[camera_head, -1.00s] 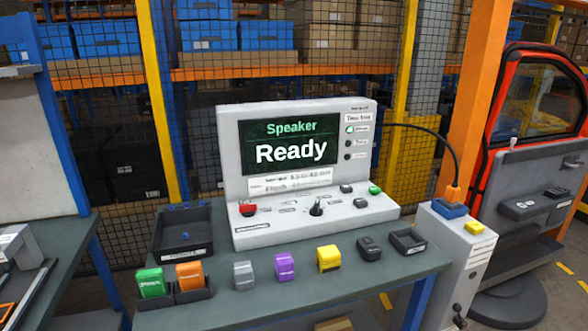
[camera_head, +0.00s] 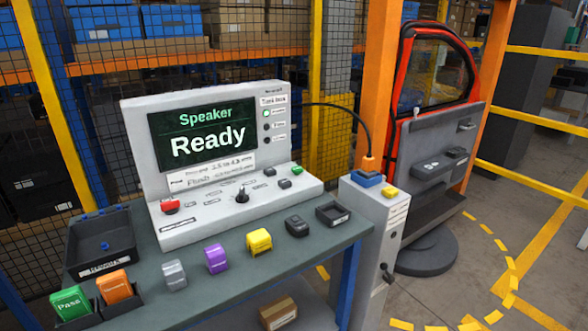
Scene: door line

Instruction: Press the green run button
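The green button (camera_head: 297,170) is a small green cap at the right end of the grey test console's (camera_head: 290,191) sloped panel. The console stands on a dark table, and its screen (camera_head: 203,133) reads "Speaker" and "Ready". A red button (camera_head: 170,206) sits at the panel's left end, with a black knob (camera_head: 242,195) between them and dark buttons near the green one. Neither of my grippers shows in the head view.
On the table (camera_head: 205,305) stand a black tray (camera_head: 100,243), green and orange stamps, a grey, a purple (camera_head: 217,258) and a yellow block (camera_head: 259,241), and a small dark tray (camera_head: 332,213). A grey post (camera_head: 372,240) stands right of the table.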

